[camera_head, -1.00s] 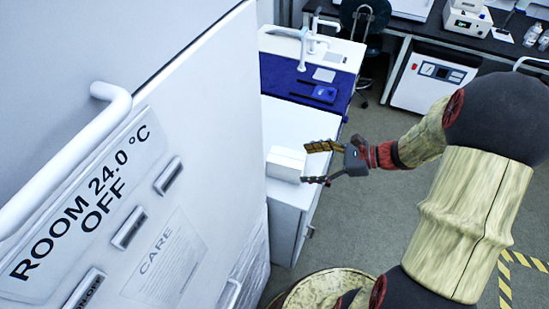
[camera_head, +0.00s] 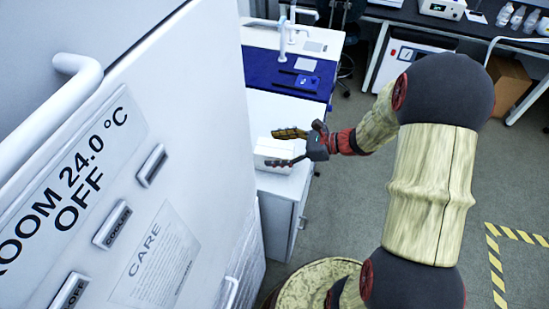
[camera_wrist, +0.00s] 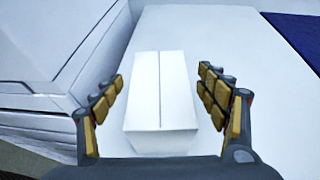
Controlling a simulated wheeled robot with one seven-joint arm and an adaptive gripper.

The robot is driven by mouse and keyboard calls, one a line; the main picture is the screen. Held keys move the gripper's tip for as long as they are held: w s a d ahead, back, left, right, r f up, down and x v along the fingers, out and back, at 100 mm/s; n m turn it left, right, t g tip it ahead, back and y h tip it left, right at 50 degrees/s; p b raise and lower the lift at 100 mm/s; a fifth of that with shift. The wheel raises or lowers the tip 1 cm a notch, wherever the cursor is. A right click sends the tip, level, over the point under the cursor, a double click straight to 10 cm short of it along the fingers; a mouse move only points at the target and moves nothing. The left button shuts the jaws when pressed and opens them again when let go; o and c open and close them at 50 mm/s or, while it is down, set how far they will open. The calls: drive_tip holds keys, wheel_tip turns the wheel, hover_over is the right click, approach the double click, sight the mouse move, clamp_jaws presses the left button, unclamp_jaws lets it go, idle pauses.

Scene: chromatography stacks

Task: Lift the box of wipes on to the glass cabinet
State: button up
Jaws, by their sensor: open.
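The box of wipes is a plain white box (camera_head: 276,153) on the white counter in the head view. In the wrist view the white box (camera_wrist: 160,100) lies lengthwise with a dark slit along its top. My gripper (camera_head: 284,147) is open around the box. In the wrist view its two padded fingers (camera_wrist: 162,92) stand on either side of the box, with a gap on each side. No finger visibly touches it. I cannot identify the glass cabinet for sure in these views.
A large white unit with a handle (camera_head: 52,110) and a "ROOM 24.0 °C" label stands close on the left. The white counter (camera_head: 275,110) extends behind the box to a blue mat (camera_head: 290,76) and white taps. Grey floor (camera_head: 350,200) lies open to the right.

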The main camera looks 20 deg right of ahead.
drive_tip(key=shift+w+a, duration=0.1)
drive_tip(key=shift+a, duration=0.1)
drive_tip(key=shift+c, duration=1)
drive_tip(key=c, duration=1.1)
